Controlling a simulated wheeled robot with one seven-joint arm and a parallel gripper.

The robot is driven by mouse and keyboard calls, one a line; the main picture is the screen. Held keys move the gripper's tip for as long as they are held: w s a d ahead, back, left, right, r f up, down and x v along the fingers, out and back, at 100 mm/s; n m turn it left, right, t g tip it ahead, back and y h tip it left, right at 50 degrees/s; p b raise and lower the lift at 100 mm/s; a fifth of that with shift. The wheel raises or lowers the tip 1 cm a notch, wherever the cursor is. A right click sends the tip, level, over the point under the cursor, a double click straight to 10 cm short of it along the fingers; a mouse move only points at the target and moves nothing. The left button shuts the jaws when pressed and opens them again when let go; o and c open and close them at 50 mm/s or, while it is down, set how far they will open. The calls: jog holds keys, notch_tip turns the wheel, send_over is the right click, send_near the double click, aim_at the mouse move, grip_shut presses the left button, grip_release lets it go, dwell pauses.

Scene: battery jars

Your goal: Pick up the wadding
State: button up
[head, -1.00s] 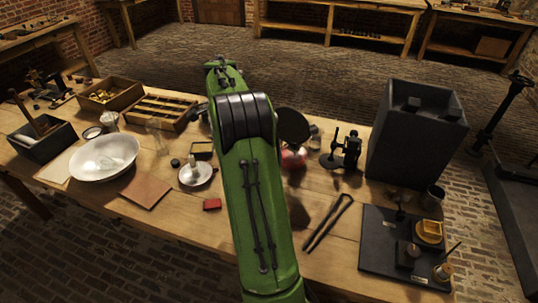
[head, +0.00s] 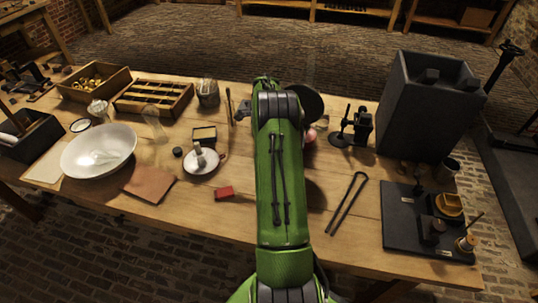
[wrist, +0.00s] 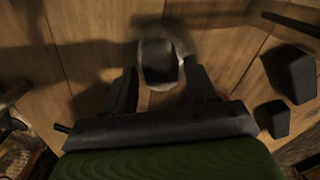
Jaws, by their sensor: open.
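My gripper (wrist: 159,70) is open in the wrist view, its two dark fingers pointing at the wooden table. A small pale, rounded thing with a dark, squarish middle (wrist: 158,62) shows between and just beyond the fingertips. It may be the wadding, but I cannot tell for sure, nor whether a finger touches it. In the head view my green arm covers the middle of the table and mostly hides my gripper. A glass jar with greyish contents (head: 208,94) stands left of the arm, and a small jar with whitish contents (head: 98,110) stands further left.
A white bowl (head: 76,160), an open divided box (head: 126,102) and a white dish (head: 216,165) are on the left. A tall black box (head: 428,110), tongs (head: 346,203) and a dark tray (head: 398,232) are on the right. A red block (head: 224,194) lies in front.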

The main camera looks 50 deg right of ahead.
notch_tip(320, 180, down, 5)
jog(key=shift+d+r+b, duration=0.1)
jog(key=shift+b, duration=0.35)
jog(key=shift+r, duration=0.1)
jog(key=c, duration=0.7)
jog(key=shift+r, duration=0.1)
notch_tip(320, 180, up, 10)
jog(key=shift+f+p, duration=0.1)
jog(key=shift+p, duration=0.95)
